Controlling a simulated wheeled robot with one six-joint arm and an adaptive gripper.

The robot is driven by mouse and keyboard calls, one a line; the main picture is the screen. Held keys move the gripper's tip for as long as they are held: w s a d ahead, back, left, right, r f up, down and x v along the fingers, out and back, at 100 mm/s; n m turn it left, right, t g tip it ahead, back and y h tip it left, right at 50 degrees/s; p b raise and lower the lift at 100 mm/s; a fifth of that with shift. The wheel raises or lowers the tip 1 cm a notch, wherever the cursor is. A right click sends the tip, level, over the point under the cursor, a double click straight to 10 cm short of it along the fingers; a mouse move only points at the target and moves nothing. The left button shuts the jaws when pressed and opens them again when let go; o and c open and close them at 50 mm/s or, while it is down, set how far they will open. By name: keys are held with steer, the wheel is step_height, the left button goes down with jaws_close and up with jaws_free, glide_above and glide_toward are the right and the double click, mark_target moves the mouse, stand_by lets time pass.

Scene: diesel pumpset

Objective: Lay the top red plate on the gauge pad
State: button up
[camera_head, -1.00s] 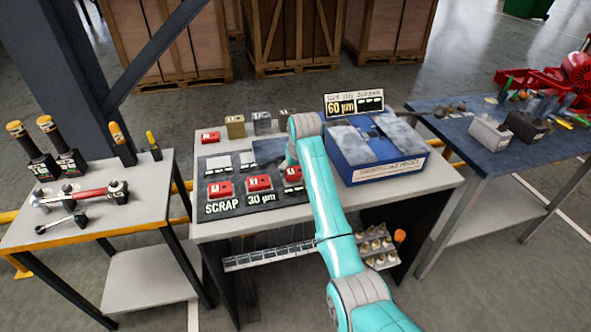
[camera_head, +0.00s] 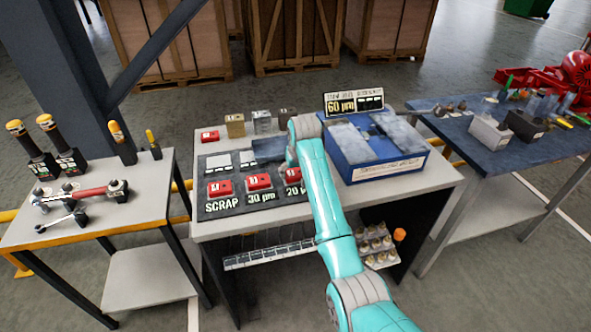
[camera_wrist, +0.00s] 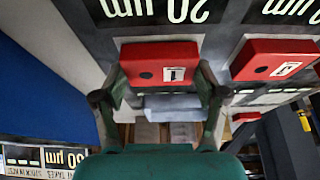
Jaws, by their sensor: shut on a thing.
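A red plate with a white label marked 1 (camera_wrist: 160,64) lies between the two fingers of my gripper (camera_wrist: 161,82) in the wrist view, which are shut on its sides. The upside-down "20 µm" lettering is just beyond it. In the head view this red plate (camera_head: 292,175) shows at the 20 µm place of the dark mat (camera_head: 268,200), partly behind my arm, which hides my gripper. I cannot tell whether the plate is clear of what lies under it. I cannot make out which surface is the gauge pad.
Red plates sit at the 30 µm (camera_head: 259,182) and SCRAP (camera_head: 220,188) places. A blue machine (camera_head: 385,165) with grey tops and a 60 µm sign (camera_head: 353,102) stands to the right. Another red block (camera_head: 209,136) and several small metal blocks line the back of the bench.

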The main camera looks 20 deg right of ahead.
steer(key=shift+f, duration=0.15)
steer(key=o, duration=1.5)
steer(key=shift+o, duration=0.5)
steer(key=v, duration=1.2)
step_height(320, 180, up, 6)
steer(key=shift+w, duration=0.1)
